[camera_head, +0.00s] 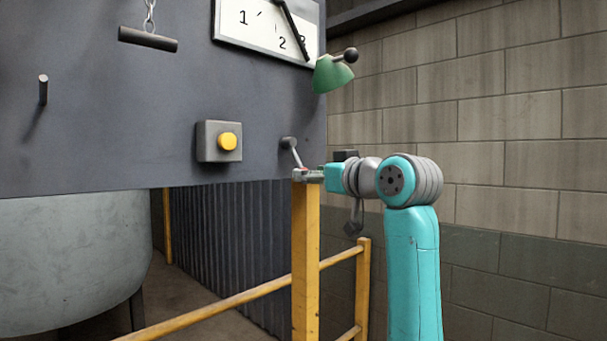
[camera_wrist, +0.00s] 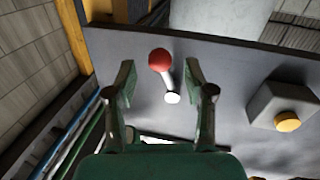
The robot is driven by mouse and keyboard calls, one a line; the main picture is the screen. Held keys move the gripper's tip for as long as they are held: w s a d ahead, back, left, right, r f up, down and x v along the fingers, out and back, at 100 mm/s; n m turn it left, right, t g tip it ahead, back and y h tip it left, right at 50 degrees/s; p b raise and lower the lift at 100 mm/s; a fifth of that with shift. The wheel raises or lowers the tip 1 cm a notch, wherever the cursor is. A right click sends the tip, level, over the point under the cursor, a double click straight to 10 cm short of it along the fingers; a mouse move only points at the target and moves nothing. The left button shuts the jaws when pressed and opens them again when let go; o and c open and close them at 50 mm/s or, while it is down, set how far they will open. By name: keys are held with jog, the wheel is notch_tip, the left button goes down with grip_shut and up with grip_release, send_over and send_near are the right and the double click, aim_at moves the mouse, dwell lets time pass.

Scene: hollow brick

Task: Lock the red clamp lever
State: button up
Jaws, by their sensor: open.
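The red clamp lever has a round red knob (camera_wrist: 160,60) on a pale rod whose white-looking base sits on the dark panel. In the wrist view my gripper (camera_wrist: 160,70) is open, with one finger on each side of the knob. The knob lies between the fingertips in the picture, with a gap on both sides. I cannot tell how deep it is between them.
A yellow button (camera_head: 228,142) on a grey box is left of the lever. A green part with a dark knob (camera_head: 333,73) is above right, below a dial (camera_head: 268,25). A yellow post (camera_head: 305,260) and railing (camera_head: 235,298) stand below my gripper. A block wall (camera_head: 500,110) is at right.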

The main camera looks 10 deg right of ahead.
aim_at(297, 160)
jog(key=shift+x, duration=1.9)
jog(key=shift+c, duration=0.2)
grip_shut()
